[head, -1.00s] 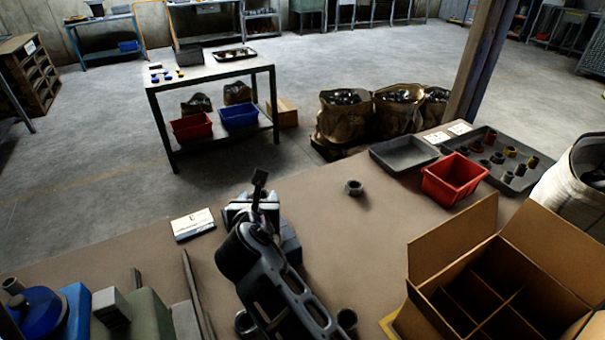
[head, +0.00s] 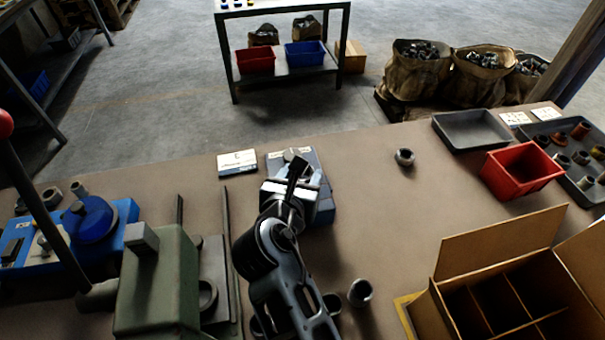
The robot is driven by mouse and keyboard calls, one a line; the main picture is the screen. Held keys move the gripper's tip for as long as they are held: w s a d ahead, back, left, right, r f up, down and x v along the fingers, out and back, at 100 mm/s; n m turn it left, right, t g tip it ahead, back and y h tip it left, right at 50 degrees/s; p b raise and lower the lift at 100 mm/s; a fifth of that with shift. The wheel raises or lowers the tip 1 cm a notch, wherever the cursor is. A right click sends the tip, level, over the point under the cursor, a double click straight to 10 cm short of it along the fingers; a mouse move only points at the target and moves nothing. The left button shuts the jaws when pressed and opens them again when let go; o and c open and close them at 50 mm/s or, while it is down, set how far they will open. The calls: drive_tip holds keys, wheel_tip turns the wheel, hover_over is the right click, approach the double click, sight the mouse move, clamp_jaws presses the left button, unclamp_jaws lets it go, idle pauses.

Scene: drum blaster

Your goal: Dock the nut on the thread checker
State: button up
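A dark metal nut (head: 404,157) lies alone on the brown bench top, right of my arm. A second nut-like piece (head: 360,292) stands beside my arm, nearer the front. A grey-blue fixture (head: 309,158) with a round pale top stands at the bench's far side, partly hidden behind my gripper. A blue device (head: 118,213) with a round blue top is at the left. I cannot tell for sure which one is the thread checker. My gripper (head: 292,188) is over or in front of the grey-blue fixture; its fingers are not clear, and no held nut shows.
A white card (head: 238,162) lies left of the fixture. A green machine (head: 160,285) stands left of my arm. At the right are a red bin (head: 522,170), a grey tray (head: 472,131), a tray of fittings (head: 592,191) and an open divided carton (head: 500,245). The bench around the nut is clear.

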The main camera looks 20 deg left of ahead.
wheel_tip(320, 180, down, 4)
drive_tip(key=b, duration=0.4)
drive_tip(key=shift+f, duration=0.15)
drive_tip(key=shift+p, duration=0.75)
idle(1.1)
drive_tip(key=shift+f, duration=0.4)
idle(0.4)
drive_tip(key=shift+a+r+p, duration=0.1)
drive_tip(key=shift+r+p, duration=0.8)
drive_tip(key=shift+p, duration=0.05)
drive_tip(key=shift+p, duration=0.4)
idle(0.7)
drive_tip(key=shift+f+b, duration=0.45)
drive_tip(key=shift+f, duration=0.4)
idle(0.4)
drive_tip(key=shift+r+p, duration=0.85)
drive_tip(key=shift+p, duration=0.2)
